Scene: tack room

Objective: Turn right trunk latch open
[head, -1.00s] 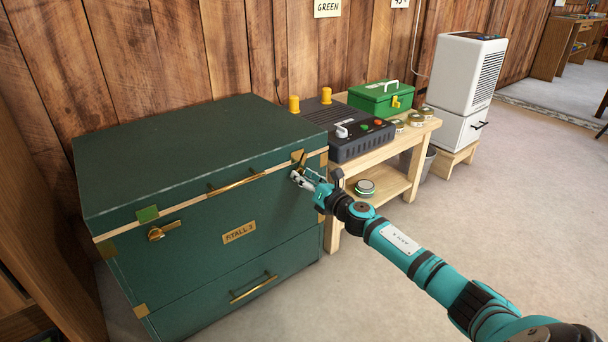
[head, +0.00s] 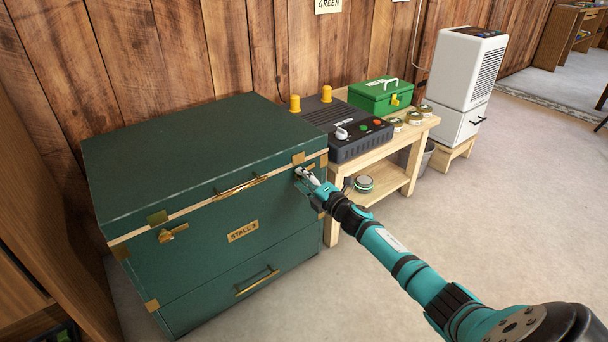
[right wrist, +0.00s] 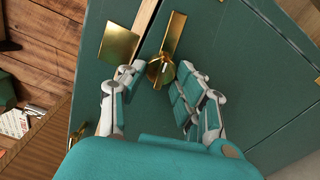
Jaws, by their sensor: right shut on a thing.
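The dark green trunk (head: 165,165) stands at the left in the head view. Its brass left latch (head: 172,233) is on the front under the lid. My right gripper (head: 305,175) is at the right end of the trunk's front and hides most of the right latch there. In the right wrist view, the brass right latch (right wrist: 160,70) sits between the fingers of my right gripper (right wrist: 158,80), which are shut on its rounded turning part. The long brass plate (right wrist: 174,36) shows beyond the fingertips. My left gripper is not in view.
A wooden bench (head: 385,152) right of the trunk carries a dark device (head: 345,130), a green box (head: 380,95) and several tins. A white appliance (head: 468,70) stands farther right. Brass handles (head: 240,186) project from the trunk's front. The floor at the right is clear.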

